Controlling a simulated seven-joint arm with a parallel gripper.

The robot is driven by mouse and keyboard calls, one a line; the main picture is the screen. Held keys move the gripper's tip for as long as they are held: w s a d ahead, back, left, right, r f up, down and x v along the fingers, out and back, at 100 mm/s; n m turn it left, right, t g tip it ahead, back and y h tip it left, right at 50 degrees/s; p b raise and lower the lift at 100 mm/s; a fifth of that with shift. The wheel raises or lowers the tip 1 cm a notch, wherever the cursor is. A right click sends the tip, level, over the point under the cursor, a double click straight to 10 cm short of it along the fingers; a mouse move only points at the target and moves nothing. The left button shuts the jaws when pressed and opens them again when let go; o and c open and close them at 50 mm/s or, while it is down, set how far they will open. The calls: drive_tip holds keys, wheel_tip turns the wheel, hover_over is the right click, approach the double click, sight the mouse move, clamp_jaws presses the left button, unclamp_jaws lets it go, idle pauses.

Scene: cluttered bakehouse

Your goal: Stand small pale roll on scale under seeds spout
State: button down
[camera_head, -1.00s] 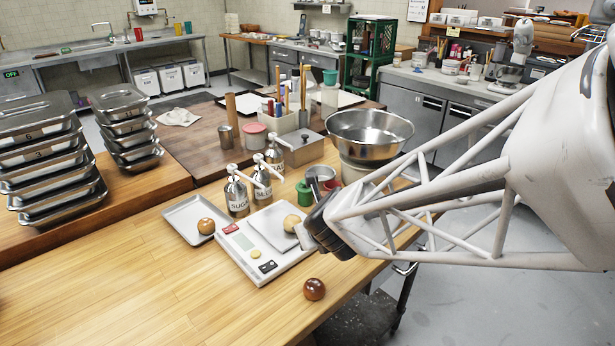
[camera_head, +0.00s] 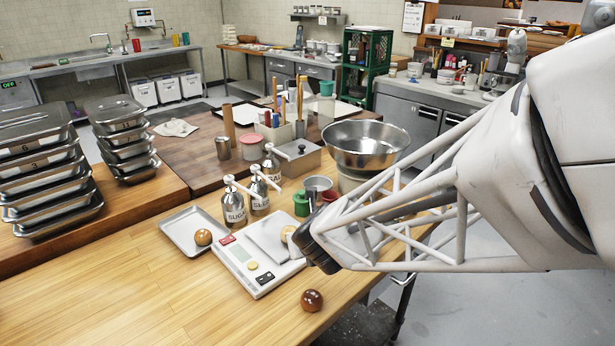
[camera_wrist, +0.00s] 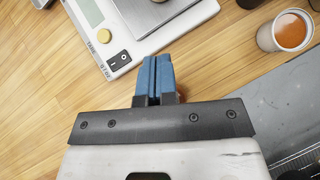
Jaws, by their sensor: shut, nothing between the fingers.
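The small pale roll (camera_head: 288,233) sits on the plate of the white scale (camera_head: 240,272), toward its right side; my gripper partly covers it. I cannot tell whether it stands upright. Three pump dispensers stand behind the scale: one labelled sugar (camera_head: 234,211), a middle one (camera_head: 259,196) with a partly readable "SE" label, and one behind (camera_head: 271,168). I cannot tell which spout is over the roll. My gripper (camera_wrist: 155,78) is shut and empty, its blue fingers together beside the scale's edge (camera_wrist: 165,35) in the wrist view. Its fingertips are hidden in the head view.
A tray (camera_head: 180,228) with a brown roll (camera_head: 203,237) lies left of the scale. Another brown roll (camera_head: 312,300) lies on the table near its right edge. A green container (camera_head: 301,203) and a steel bowl (camera_head: 366,145) stand behind. The table's front left is clear.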

sight(288, 228)
drive_tip(key=shift+x, duration=4.6)
drive_tip(key=shift+w+a, duration=0.25)
drive_tip(key=shift+w, duration=0.35)
drive_tip(key=shift+w+a, duration=0.25)
drive_tip(key=shift+w, duration=0.4)
drive_tip(key=shift+w+a, duration=0.25)
drive_tip(key=shift+w, duration=0.35)
drive_tip(key=shift+w+a, duration=0.45)
drive_tip(key=shift+w, duration=0.7)
drive_tip(key=shift+w+a, duration=0.4)
drive_tip(key=shift+w, duration=0.75)
drive_tip(key=shift+w+a, duration=0.45)
drive_tip(key=shift+w, duration=0.7)
drive_tip(key=shift+s, duration=0.2)
drive_tip(key=shift+s+d, duration=0.35)
drive_tip(key=shift+s, duration=0.5)
drive_tip(key=shift+s+d, duration=0.35)
drive_tip(key=shift+s, duration=0.5)
drive_tip(key=v, duration=1)
